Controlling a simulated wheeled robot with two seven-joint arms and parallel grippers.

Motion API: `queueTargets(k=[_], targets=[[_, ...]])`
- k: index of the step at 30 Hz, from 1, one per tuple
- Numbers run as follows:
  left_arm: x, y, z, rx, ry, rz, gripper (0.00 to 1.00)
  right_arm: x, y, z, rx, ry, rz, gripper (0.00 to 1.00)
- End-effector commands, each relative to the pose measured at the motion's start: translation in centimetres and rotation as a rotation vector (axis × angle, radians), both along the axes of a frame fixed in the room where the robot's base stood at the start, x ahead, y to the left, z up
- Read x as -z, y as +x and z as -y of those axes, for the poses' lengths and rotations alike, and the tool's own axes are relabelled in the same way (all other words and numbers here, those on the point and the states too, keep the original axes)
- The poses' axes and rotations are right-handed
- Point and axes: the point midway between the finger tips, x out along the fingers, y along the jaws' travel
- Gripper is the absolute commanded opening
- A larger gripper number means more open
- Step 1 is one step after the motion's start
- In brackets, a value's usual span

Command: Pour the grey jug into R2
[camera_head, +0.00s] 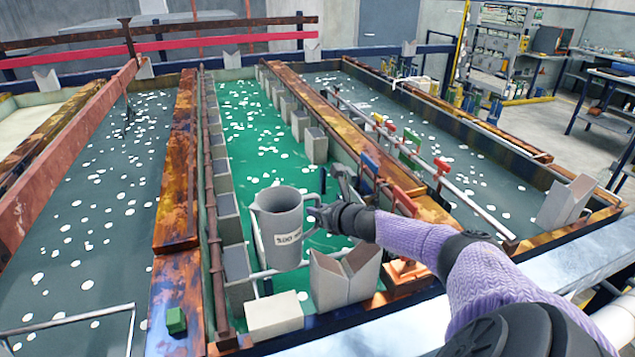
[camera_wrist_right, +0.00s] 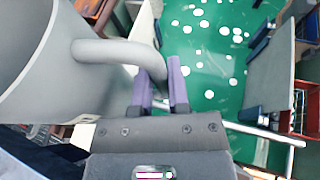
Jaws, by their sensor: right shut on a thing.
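My right gripper (camera_head: 318,214) is at the jug's right side. In the right wrist view, the jug (camera_wrist_right: 45,85) fills the left side, and my right gripper's purple fingers (camera_wrist_right: 164,88) are shut on its handle. The jug's contents are hidden. No R2 label is readable, so I cannot tell which tank it is. My left gripper is not in view.
Dark-liquid tanks lie left (camera_head: 105,190) and right (camera_head: 450,150) of the green one, with rusty beams between. A white notched bracket (camera_head: 344,278) stands close below my right gripper. A white block (camera_head: 274,315) and a green block (camera_head: 176,321) sit near the front.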

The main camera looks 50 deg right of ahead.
Motion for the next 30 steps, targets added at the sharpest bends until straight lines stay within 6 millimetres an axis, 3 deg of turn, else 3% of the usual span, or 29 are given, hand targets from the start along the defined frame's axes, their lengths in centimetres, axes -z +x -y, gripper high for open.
queueTargets(k=[15,24,30], targets=[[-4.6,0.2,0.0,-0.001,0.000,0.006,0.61,-1.9,1.1,-3.9,-0.003,-0.243,-0.070,0.00],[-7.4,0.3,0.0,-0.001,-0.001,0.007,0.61,-3.8,1.0,-3.5,-0.003,-0.435,-0.129,0.00],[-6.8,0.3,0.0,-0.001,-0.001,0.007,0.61,-3.2,0.9,-3.4,-0.002,-0.436,-0.131,0.00]])
